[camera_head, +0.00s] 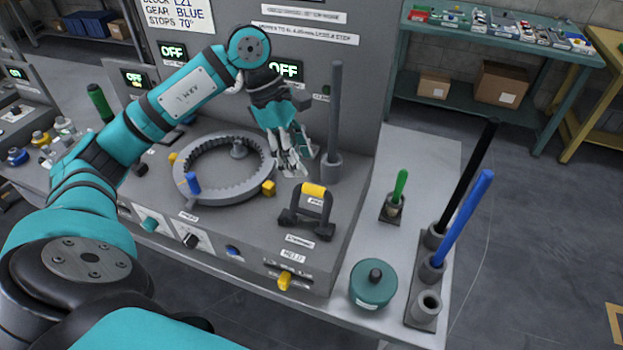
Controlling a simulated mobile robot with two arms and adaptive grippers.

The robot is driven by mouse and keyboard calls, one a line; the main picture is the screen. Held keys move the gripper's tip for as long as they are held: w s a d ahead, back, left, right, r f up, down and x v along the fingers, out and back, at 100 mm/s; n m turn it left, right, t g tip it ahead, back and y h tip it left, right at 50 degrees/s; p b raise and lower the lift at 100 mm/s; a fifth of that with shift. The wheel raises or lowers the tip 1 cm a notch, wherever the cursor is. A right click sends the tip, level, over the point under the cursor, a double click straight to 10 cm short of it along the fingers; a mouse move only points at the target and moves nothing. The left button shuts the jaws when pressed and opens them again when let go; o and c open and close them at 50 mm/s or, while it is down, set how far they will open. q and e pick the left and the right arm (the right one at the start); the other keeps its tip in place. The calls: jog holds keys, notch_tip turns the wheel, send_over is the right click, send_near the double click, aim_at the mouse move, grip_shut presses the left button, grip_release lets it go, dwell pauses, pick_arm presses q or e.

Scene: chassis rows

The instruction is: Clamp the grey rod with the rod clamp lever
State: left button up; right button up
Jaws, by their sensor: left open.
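The grey rod (335,105) stands upright in a grey socket (331,168) at the right back of the grey chassis. My left gripper (291,166) is open and points down just left of the socket, apart from the rod. A small teal part (306,147) sits between the gripper and the socket, partly hidden by the fingers; I cannot tell whether it is the rod clamp lever or whether the fingers touch it. A dark bracket handle with a yellow grip (314,190) stands in front of the socket. My right gripper is out of view.
A toothed ring (223,196) with a blue peg (193,183) lies left of the gripper. Right of the chassis are a green rod (400,185), a teal round knob piece (373,287) and a holder with black (470,175) and blue (463,220) rods.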

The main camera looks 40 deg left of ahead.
aim_at(312, 186)
pick_arm(q)
jog(key=p+x, duration=0.1)
jog(key=x, duration=0.4)
jog(key=shift+d+f, duration=0.15)
jog(key=shift+f, duration=0.2)
jog(key=shift+d+f, duration=0.2)
jog(key=shift+f, duration=0.3)
jog(key=c, duration=0.9)
grip_shut()
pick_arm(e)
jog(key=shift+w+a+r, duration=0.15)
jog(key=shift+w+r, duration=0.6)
